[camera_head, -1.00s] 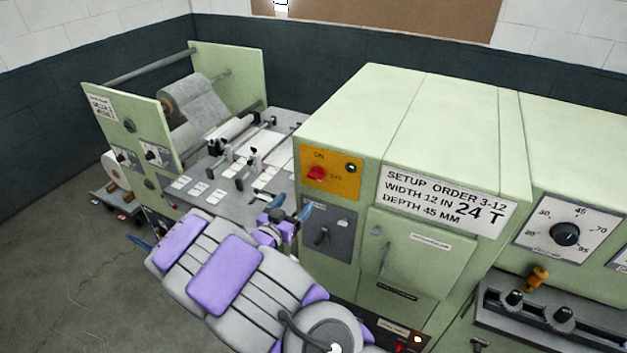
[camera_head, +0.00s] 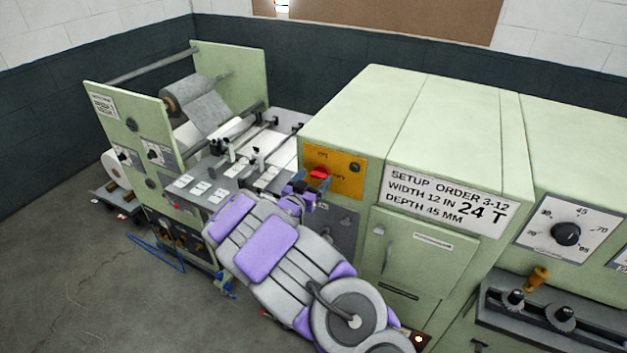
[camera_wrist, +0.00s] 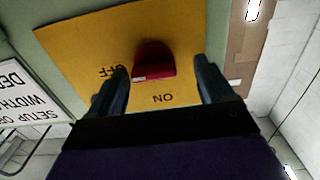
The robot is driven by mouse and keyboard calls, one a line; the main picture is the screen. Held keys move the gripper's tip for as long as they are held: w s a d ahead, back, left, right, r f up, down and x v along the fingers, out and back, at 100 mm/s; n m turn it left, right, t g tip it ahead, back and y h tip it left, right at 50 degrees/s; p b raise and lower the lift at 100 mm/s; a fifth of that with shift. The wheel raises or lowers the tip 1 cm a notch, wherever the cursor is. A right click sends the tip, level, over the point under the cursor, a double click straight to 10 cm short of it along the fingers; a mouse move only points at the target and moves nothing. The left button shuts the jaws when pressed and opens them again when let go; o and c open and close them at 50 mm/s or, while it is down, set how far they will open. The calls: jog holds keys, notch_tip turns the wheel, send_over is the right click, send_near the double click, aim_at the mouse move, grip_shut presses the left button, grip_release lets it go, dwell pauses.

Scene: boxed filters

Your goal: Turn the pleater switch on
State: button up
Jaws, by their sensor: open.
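The pleater switch is a red knob (camera_head: 320,172) on a yellow plate (camera_head: 349,163) on the front of the green machine. In the wrist view the plate (camera_wrist: 80,50) appears upside down, with OFF at the left and ON below the red knob (camera_wrist: 153,60). A white mark shows on the knob's lower left edge; I cannot tell its exact setting. My gripper (camera_wrist: 160,70) is open, with one dark finger on each side of the knob, and contact is unclear.
A grey panel (camera_head: 345,230) lies below the yellow plate, partly behind my arm. A white setup sign (camera_head: 445,200) and a dial (camera_head: 566,233) are to the right. A roll stand with a grey roll (camera_head: 195,100) is at the left. Open floor (camera_head: 60,260) lies at the left.

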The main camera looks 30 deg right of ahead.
jog(key=shift+d, duration=0.8)
jog(key=shift+d+f, duration=0.1)
jog(key=shift+d, duration=0.05)
jog(key=shift+c, duration=1.6)
jog(key=shift+a, duration=0.45)
jog(key=c, duration=0.7)
